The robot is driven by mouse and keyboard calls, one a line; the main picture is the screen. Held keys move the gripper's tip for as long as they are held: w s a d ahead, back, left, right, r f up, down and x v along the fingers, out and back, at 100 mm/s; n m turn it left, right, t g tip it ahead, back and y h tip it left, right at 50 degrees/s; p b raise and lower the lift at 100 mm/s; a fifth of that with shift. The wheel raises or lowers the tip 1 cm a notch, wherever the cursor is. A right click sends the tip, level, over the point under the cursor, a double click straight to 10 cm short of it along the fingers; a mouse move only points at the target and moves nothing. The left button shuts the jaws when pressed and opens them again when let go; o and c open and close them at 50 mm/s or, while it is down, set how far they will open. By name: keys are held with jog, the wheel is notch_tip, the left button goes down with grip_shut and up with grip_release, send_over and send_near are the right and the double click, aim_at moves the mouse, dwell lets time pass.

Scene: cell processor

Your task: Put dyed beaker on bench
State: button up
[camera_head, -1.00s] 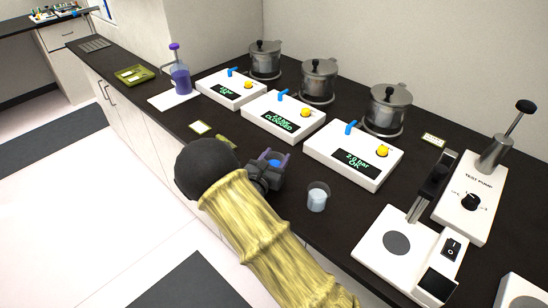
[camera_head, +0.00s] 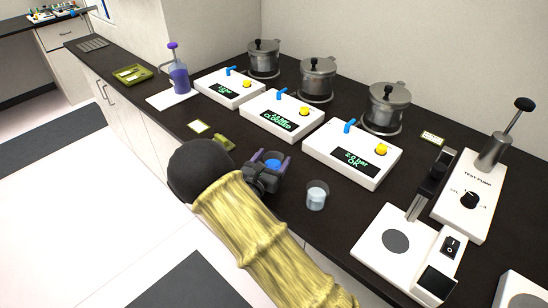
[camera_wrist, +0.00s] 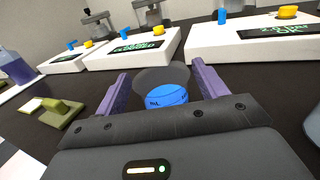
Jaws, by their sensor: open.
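The dyed beaker, a clear beaker with blue liquid, stands on the dark bench (camera_head: 240,122). In the wrist view the dyed beaker (camera_wrist: 167,92) is upright between the two purple fingers of my gripper (camera_wrist: 162,88). A gap shows between the beaker and each finger. In the head view the blue of the beaker (camera_head: 272,163) shows between the fingers of my gripper (camera_head: 273,164), partly hidden by the gripper body. The gripper is open and low over the bench near its front edge.
A second beaker with pale liquid (camera_head: 316,196) stands just right of my gripper. A small olive-green item (camera_head: 224,142) lies to the left. White pressure units (camera_head: 352,153) with metal pots stand behind. A hotplate-like device (camera_head: 395,241) is at the right.

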jog(key=b+v, duration=0.1)
jog(key=v, duration=0.9)
jog(key=shift+s+a, duration=0.1)
jog(key=shift+s, duration=0.1)
dwell(1.0)
